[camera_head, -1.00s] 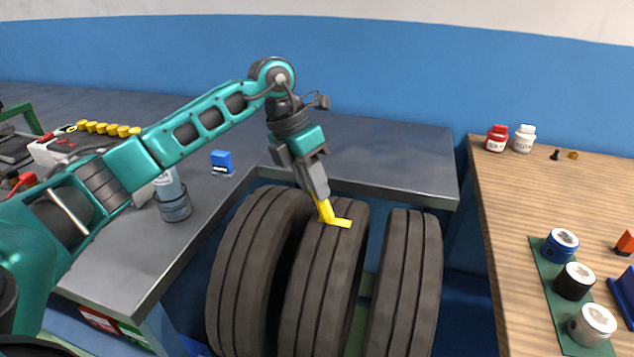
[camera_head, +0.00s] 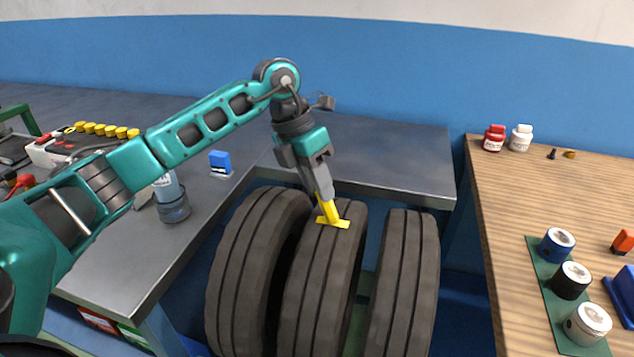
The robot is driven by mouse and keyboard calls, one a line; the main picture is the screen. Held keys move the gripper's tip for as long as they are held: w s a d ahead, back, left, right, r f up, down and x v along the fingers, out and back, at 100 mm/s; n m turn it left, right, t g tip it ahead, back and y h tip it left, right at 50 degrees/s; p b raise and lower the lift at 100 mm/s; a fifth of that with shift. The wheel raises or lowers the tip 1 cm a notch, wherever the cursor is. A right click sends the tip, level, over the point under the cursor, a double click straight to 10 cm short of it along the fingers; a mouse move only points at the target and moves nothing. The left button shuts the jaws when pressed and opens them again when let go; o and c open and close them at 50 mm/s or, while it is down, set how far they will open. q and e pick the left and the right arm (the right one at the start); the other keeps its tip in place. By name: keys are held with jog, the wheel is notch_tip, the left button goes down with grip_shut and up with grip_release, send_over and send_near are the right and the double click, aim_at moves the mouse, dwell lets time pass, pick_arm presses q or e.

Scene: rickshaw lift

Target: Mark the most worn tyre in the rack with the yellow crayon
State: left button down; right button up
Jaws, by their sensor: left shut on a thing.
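Three dark tyres stand upright side by side: a left tyre (camera_head: 243,270), a middle tyre (camera_head: 322,280) and a right tyre (camera_head: 405,275). Their treads face me, with long grooves. My left gripper (camera_head: 324,196) is shut on the yellow crayon (camera_head: 328,212), whose lower end is at the top of the middle tyre's tread. A yellow mark (camera_head: 340,223) lies across the tread at the crayon's tip. Most of the rack is hidden behind the tyres. My right gripper is not in view.
A grey metal bench (camera_head: 395,160) runs behind and left of the tyres, with a bottle (camera_head: 171,200) and a blue block (camera_head: 220,162). A wooden table (camera_head: 510,215) on the right carries tins (camera_head: 571,280) and small bottles (camera_head: 521,138).

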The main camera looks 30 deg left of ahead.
pick_arm(q)
jog(key=shift+r+p, duration=1.6)
jog(key=shift+r, duration=1.8)
